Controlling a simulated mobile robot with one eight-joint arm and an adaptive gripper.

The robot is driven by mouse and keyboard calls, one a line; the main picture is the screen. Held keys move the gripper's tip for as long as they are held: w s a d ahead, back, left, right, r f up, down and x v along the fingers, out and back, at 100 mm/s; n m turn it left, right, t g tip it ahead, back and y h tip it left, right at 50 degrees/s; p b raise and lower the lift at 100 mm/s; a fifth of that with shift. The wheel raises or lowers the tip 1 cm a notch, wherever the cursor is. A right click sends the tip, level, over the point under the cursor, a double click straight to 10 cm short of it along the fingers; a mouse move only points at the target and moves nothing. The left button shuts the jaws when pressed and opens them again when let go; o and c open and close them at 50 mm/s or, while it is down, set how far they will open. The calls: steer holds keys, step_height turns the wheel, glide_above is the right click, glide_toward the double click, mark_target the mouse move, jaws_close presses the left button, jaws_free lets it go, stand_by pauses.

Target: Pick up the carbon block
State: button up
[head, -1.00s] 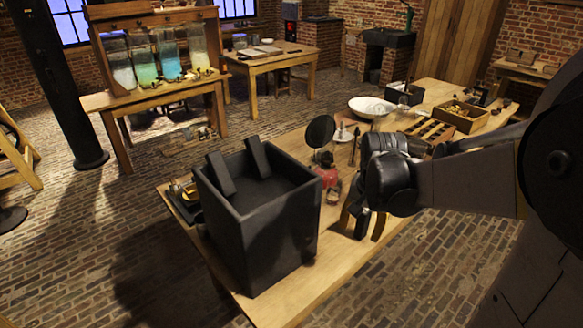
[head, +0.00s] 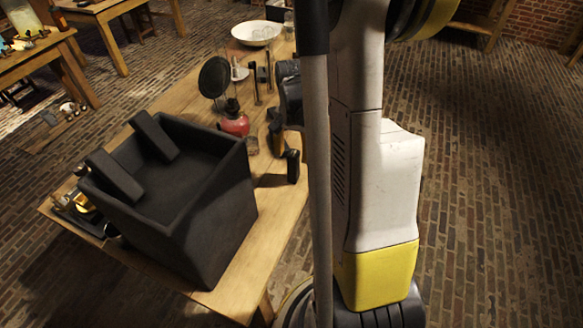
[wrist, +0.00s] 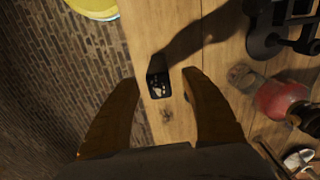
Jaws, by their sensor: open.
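A small black block (head: 293,167), which I take for the carbon block, stands upright near the right edge of the wooden table (head: 275,225). In the wrist view the block (wrist: 158,66) is seen from above, between the fingertips of my gripper (wrist: 162,80). The gripper is open, with a finger on either side of the block and a gap on each side. In the head view my gripper (head: 280,135) is partly hidden behind my own arm, so its height over the block is hard to tell.
A large black open box (head: 215,215) with two black slabs on its rim fills the near end of the table. A red lamp (head: 234,122) and a small glass (head: 251,146) stand left of the block. Behind are a round dark disc (head: 214,77) and white bowl (head: 256,32).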

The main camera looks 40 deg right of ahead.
mark_target(294, 166)
step_height(294, 166, down, 6)
steer(key=b, duration=0.3)
steer(key=shift+d, duration=0.15)
jaws_close()
